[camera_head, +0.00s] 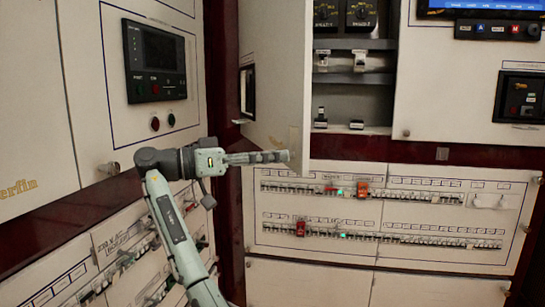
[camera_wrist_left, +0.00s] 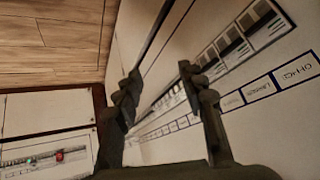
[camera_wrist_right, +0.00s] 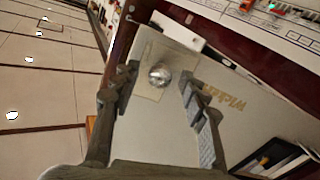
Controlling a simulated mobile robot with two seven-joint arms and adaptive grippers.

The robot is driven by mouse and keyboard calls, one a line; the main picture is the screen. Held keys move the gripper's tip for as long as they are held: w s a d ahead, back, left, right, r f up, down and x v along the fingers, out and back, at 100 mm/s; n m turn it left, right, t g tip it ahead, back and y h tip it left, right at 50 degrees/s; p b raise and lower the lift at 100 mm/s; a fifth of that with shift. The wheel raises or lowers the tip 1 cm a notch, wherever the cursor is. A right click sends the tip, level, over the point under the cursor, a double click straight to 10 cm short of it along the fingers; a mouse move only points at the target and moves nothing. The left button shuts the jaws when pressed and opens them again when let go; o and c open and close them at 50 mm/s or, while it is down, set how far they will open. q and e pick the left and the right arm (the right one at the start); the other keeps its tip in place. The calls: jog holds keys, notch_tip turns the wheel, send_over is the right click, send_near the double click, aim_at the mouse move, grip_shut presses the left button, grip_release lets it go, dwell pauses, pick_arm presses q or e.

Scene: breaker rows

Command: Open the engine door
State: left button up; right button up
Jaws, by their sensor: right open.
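A white cabinet door (camera_head: 275,65) in the middle of the head view stands ajar, with an open compartment (camera_head: 362,100) beside it. In the right wrist view, a round silver knob (camera_wrist_right: 159,76) is on a white panel (camera_wrist_right: 215,75) with yellowish lettering. My right gripper (camera_head: 282,156) is at the door's lower edge in the head view. Its fingers are apart on either side of the knob in the right wrist view; contact cannot be told. My left gripper (camera_wrist_left: 160,82) is open and empty in the left wrist view, in front of a labelled breaker panel (camera_wrist_left: 175,25).
Breaker rows (camera_head: 390,187) with red and green lights are below the compartment. A left cabinet (camera_head: 85,60) carries a dark control display (camera_head: 155,60). Dark red framing surrounds the cabinets.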

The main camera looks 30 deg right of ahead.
jog(key=v, duration=0.7)
